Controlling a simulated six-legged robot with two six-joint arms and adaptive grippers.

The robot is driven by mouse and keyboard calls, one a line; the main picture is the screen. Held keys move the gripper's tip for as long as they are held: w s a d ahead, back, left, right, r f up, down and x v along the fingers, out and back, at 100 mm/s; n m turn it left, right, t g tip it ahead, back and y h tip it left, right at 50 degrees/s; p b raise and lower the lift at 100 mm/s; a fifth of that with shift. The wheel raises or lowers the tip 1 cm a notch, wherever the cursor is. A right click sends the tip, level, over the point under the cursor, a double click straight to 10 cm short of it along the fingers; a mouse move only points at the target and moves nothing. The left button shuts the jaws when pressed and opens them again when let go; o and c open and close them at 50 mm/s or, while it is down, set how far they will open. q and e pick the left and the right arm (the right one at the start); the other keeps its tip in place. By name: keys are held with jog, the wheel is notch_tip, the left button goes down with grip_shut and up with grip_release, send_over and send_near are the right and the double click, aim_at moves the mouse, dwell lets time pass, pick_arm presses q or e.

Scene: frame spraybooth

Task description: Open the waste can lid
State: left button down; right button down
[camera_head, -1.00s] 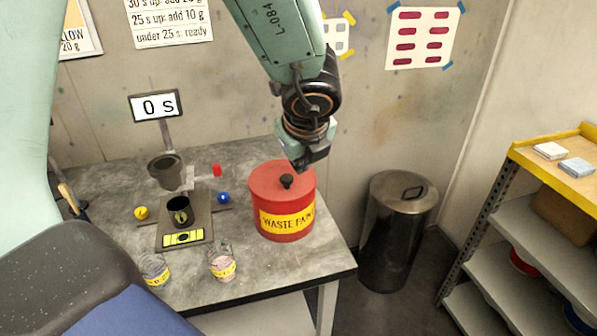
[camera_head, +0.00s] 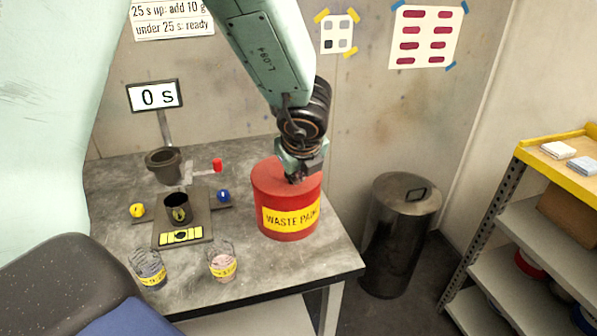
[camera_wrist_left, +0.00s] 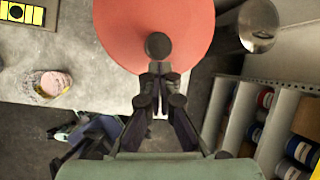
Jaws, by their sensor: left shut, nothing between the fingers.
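The red waste paint can (camera_head: 288,222) with a yellow label stands at the right of the grey bench, its flat red lid (camera_head: 268,177) closed. My left gripper (camera_head: 299,176) comes down from above at the lid's knob and hides it in the head view. In the left wrist view the dark round knob (camera_wrist_left: 158,46) on the lid (camera_wrist_left: 190,25) sits just beyond the fingertips of my left gripper (camera_wrist_left: 160,68). The fingers are together with nothing between them. I cannot tell whether they touch the knob. My right gripper is not in view.
A stand with a dark cup (camera_head: 177,208) and a timer display (camera_head: 155,95) is left of the can. Two clear labelled cups (camera_head: 222,262) stand near the bench's front edge. A metal bin (camera_head: 398,235) and a shelf unit (camera_head: 555,160) are to the right.

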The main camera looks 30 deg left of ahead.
pick_arm(q)
jog(key=shift+w+d, duration=0.1)
jog(key=shift+d, duration=0.1)
jog(key=shift+w+f, duration=0.15)
jog(key=shift+w, duration=0.1)
jog(key=shift+w+a+f, duration=0.1)
jog(key=shift+w+f, duration=0.05)
jog(key=shift+w, duration=0.1)
jog(key=shift+s+a, duration=0.15)
jog(key=shift+s, duration=0.15)
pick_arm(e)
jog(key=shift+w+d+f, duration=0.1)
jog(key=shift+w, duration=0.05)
pick_arm(q)
jog(key=shift+w+r, duration=0.15)
jog(key=shift+r, duration=0.1)
